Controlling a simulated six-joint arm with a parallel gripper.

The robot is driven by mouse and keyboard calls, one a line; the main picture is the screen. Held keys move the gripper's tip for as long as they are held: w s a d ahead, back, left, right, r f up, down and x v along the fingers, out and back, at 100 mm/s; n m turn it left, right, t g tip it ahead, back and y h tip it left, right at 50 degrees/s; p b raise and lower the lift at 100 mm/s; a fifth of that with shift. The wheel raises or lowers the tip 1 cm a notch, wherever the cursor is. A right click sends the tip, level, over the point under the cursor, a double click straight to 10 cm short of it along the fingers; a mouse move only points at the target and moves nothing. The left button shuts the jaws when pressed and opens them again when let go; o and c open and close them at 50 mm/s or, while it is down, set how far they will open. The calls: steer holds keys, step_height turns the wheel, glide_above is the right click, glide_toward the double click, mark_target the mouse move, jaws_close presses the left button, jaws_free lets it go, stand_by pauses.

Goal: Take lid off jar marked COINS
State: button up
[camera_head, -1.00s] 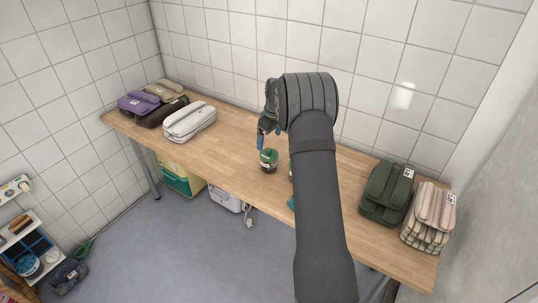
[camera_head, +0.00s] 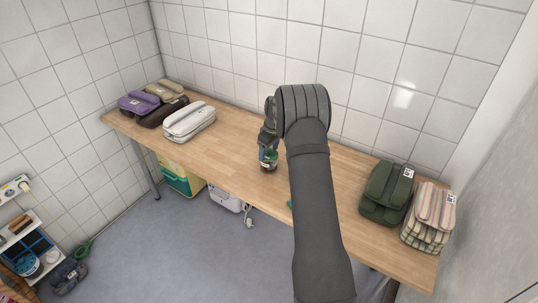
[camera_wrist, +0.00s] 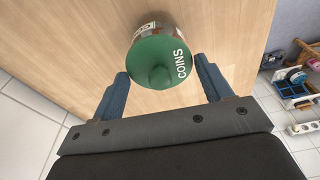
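The jar marked COINS (camera_wrist: 143,26) stands upright on the wooden table, and it also shows in the head view (camera_head: 268,168). Its round green lid (camera_wrist: 150,60) is on it, with a knob in the middle and white lettering "COINS". My gripper (camera_wrist: 163,80) is open in the wrist view. Its two blue fingers are spread on either side of the lid's near part, with gaps between, and nothing is between them but the lid's near edge. In the head view my gripper (camera_head: 268,148) is right above the jar and partly hides its lid.
The wooden table (camera_head: 235,155) is mostly clear around the jar. White, purple and dark pouches lie at its left end. A green pouch (camera_head: 387,188) and a striped stack (camera_head: 430,215) lie at its right end. A small teal thing is mostly hidden behind my arm. A tiled wall stands behind.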

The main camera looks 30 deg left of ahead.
steer(key=c, duration=0.5)
steer(key=shift+r, duration=0.1)
steer(key=shift+r, duration=0.55)
step_height(320, 180, up, 3)
steer(key=shift+f, duration=0.15)
steer(key=w+d+r, duration=0.2)
steer(key=d+r, duration=0.5)
steer(key=d, duration=0.4)
steer(key=s+d+f+m, duration=0.2)
steer(key=s+d+f, duration=0.15)
steer(key=s, duration=0.25)
steer(key=s+d+f+m, duration=0.2)
steer(key=s+f, duration=0.2)
steer(key=s, duration=0.1)
glide_above(265, 191)
steer(key=f, duration=0.6)
steer(key=shift+s+d+f, duration=0.1)
steer(key=shift+d+f, duration=0.05)
steer(key=shift+d, duration=0.1)
steer(key=shift+t, duration=0.3)
steer(key=shift+f, duration=2)
